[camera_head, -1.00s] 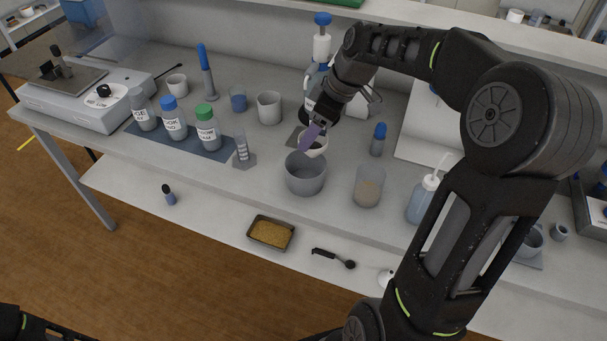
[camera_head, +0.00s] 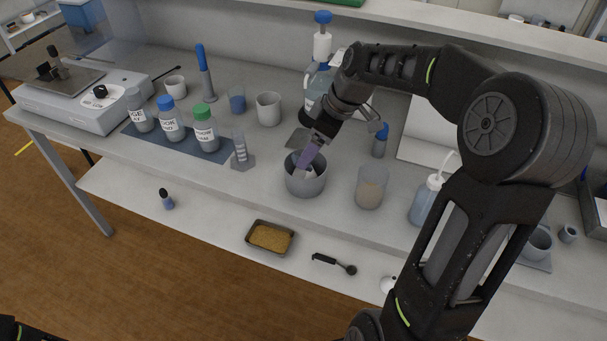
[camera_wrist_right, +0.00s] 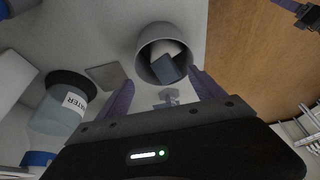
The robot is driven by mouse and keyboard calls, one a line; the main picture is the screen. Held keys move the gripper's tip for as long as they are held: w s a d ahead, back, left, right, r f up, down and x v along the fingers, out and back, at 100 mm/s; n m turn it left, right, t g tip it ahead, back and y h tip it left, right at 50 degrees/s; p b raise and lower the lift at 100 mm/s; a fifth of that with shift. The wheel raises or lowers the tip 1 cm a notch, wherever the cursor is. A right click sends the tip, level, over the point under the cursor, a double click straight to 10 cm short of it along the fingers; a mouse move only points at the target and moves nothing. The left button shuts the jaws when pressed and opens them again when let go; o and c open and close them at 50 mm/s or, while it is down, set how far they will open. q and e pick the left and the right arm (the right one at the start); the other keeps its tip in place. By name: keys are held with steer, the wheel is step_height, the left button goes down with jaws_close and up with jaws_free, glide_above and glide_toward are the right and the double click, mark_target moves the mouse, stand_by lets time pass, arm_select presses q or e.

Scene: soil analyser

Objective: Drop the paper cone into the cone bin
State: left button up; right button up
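The grey cone bin (camera_head: 305,186) stands on the bench. The pale paper cone (camera_wrist_right: 162,48) lies inside it in the right wrist view, where the bin (camera_wrist_right: 143,58) shows from above beside a dark blue-grey piece (camera_wrist_right: 168,69). My right gripper (camera_head: 303,164) is over the bin's mouth, purple fingertips low at its opening. In the right wrist view its fingers (camera_wrist_right: 163,90) are wide apart with nothing between them. A dark part with a purple tip, probably my left gripper (camera_wrist_right: 296,12), shows at that view's top right corner; its opening is unclear.
A beaker with tan contents (camera_head: 371,188) stands close right of the bin, a wash bottle (camera_head: 425,203) beyond it. A water bottle (camera_wrist_right: 60,112) stands near the right gripper. A soil tray (camera_head: 270,237) is on the lower shelf.

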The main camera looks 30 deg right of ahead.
steer(key=shift+o, duration=1.1)
steer(key=v, duration=0.7)
steer(key=shift+s+r+b, duration=0.2)
steer(key=shift+r+b, duration=0.15)
steer(key=shift+b, duration=0.1)
